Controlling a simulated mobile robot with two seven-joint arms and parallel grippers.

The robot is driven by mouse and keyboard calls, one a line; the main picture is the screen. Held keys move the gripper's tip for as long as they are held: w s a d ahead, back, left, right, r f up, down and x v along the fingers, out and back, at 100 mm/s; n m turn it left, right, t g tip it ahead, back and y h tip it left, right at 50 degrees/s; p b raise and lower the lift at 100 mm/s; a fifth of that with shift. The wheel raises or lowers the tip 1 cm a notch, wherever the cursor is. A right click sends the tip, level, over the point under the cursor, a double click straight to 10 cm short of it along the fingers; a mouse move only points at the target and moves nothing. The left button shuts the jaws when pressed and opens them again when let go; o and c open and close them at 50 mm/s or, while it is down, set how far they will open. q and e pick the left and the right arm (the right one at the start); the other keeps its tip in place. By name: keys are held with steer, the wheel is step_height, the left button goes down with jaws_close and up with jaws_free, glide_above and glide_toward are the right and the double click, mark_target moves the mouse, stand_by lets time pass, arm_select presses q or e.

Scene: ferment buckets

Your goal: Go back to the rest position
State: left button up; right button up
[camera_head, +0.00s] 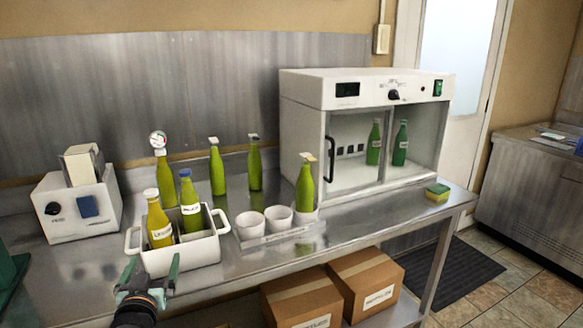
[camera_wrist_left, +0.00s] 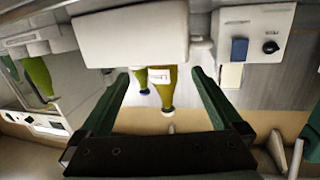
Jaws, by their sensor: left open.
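My left gripper (camera_head: 151,270) is open and empty in front of the white crate (camera_head: 182,260), low in the head view. In the left wrist view its two green fingers (camera_wrist_left: 158,78) are spread with nothing between the tips. That view looks upside down, with the crate (camera_wrist_left: 130,38) across its top and bottle necks below it. The crate holds a yellow bottle (camera_head: 159,227) and a green bottle with a blue cap (camera_head: 190,205), both upright. My right gripper is not in view.
The steel table (camera_head: 310,245) carries several other green bottles, a tray (camera_head: 270,238) with white cups, a white cabinet (camera_head: 360,87) with two bottles inside, a sponge (camera_head: 437,191) and a white device (camera_head: 78,210). Cardboard boxes (camera_head: 365,283) sit below. The table's front-right strip is clear.

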arm_select(q)
steer(key=s+d+f+m+g+h, duration=0.2)
steer(key=s+d+f+g, duration=0.15)
steer(key=s+f, duration=0.4)
steer(key=s+d+f+m+g+h, duration=0.1)
steer(key=s+d+f+g, duration=0.25)
steer(key=s+f, duration=0.4)
steer(key=s+d+f+m+g+h, duration=0.1)
steer(key=s+d+f+g, duration=0.15)
steer(key=s, duration=0.65)
steer(key=s+d+f+m+g+h, duration=0.1)
steer(key=s+d+f+g, duration=0.2)
steer(key=s, duration=0.6)
steer(key=w+d+f+t+h+p, duration=0.2)
steer(key=w+d+f+t+p, duration=0.1)
steer(key=w+d+t+p, duration=0.2)
steer(key=shift+p, duration=0.8)
steer(key=shift+d+f, duration=0.1)
steer(key=shift+d, duration=0.05)
